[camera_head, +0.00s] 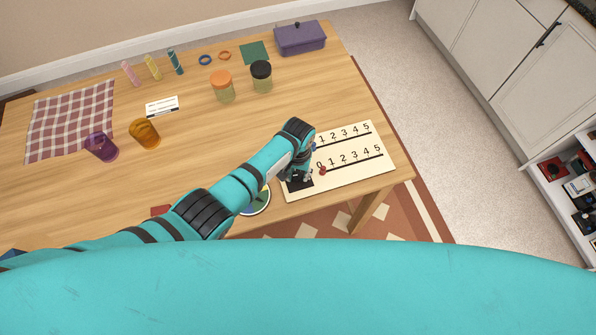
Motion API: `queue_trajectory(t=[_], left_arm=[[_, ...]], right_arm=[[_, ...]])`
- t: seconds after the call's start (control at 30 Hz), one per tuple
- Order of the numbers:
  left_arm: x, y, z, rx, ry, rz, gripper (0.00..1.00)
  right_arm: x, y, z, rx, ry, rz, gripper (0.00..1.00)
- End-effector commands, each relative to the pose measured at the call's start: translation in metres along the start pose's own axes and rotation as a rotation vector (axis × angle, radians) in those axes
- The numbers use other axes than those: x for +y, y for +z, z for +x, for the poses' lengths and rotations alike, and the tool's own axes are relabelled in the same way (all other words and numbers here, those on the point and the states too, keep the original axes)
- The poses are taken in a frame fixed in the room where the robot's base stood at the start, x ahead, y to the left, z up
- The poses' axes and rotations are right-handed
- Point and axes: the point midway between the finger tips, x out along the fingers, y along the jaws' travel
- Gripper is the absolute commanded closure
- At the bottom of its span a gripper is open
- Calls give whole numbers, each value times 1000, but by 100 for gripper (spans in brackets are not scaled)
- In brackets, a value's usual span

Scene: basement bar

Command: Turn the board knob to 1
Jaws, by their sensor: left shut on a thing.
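The cream board (376,167) lies at the table's front right. It has two printed number rows reaching 5, with a red slider (322,171) near 0 on the lower row and a blue slider (314,147) at the left of the upper row. My left gripper (301,180) points down at the board's lower left corner, over a black patch (296,187). It is shut on the board knob, which my gripper and wrist hide, so its setting cannot be read. My right gripper is not in view.
A round disc (262,206) lies beside the board, partly under my left arm. Two jars (222,90) (261,80), an orange cup (145,134) and a purple cup (102,147) stand farther back. A purple box (300,40) is at the far edge. The table's middle is clear.

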Motion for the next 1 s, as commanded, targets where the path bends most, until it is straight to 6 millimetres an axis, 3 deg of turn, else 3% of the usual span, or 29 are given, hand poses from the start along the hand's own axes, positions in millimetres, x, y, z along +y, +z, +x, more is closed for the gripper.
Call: queue_trajectory(t=[0.43, 0.47, 0.63, 1.0], left_arm=[[0, -4, -3, 9, 0, -10, 100], [0, -4, -3, 9, 0, -10, 66], [0, -3, -2, 7, 0, -10, 45], [0, -1, -6, 3, 1, -9, 45]], right_arm=[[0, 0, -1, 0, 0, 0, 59], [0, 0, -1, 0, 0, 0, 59], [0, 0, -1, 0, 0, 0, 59], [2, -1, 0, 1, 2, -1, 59]])
